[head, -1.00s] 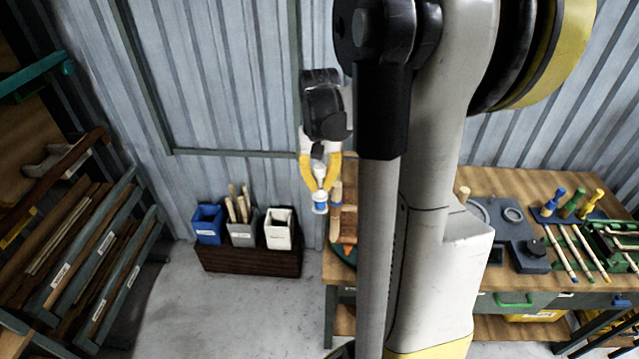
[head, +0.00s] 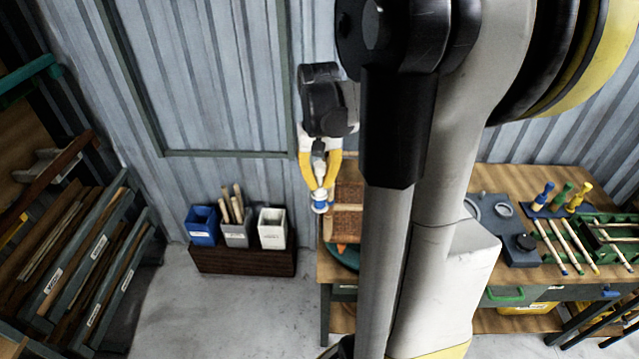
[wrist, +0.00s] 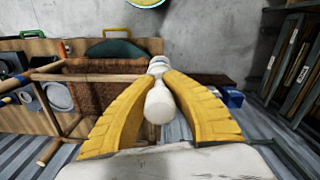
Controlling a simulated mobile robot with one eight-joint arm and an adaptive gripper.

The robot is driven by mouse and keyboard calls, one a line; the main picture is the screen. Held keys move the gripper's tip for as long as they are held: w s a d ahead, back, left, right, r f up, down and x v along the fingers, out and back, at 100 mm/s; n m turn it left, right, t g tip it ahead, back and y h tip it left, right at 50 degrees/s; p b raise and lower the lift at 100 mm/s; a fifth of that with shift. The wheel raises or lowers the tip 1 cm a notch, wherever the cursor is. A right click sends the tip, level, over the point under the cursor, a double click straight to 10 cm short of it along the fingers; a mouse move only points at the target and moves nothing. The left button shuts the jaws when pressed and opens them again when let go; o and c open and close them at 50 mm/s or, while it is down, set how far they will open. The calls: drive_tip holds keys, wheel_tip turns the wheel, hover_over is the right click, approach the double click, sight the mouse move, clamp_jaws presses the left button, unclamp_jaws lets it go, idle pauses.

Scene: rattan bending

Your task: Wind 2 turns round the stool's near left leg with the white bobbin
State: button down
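My gripper (head: 321,190) is shut on the white bobbin (wrist: 158,104). The bobbin sits between the yellow fingers and also shows in the head view (head: 320,205), where its end looks blue and white. The stool has a brown woven part (wrist: 105,92) and pale wooden poles (wrist: 90,77), just left of the fingers in the wrist view. In the head view the woven part (head: 348,208) is right of the bobbin, partly behind my arm.
The workbench (head: 400,275) holds a green disc (head: 343,258) under the stool and tools further right. Blue, grey and white bins (head: 272,228) stand in a dark box at left. A rack (head: 85,260) stands far left. The floor between is clear.

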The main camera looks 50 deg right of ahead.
sight(320, 164)
wheel_tip(320, 164, up, 9)
drive_tip(key=p, duration=0.6)
drive_tip(key=shift+f, duration=0.1)
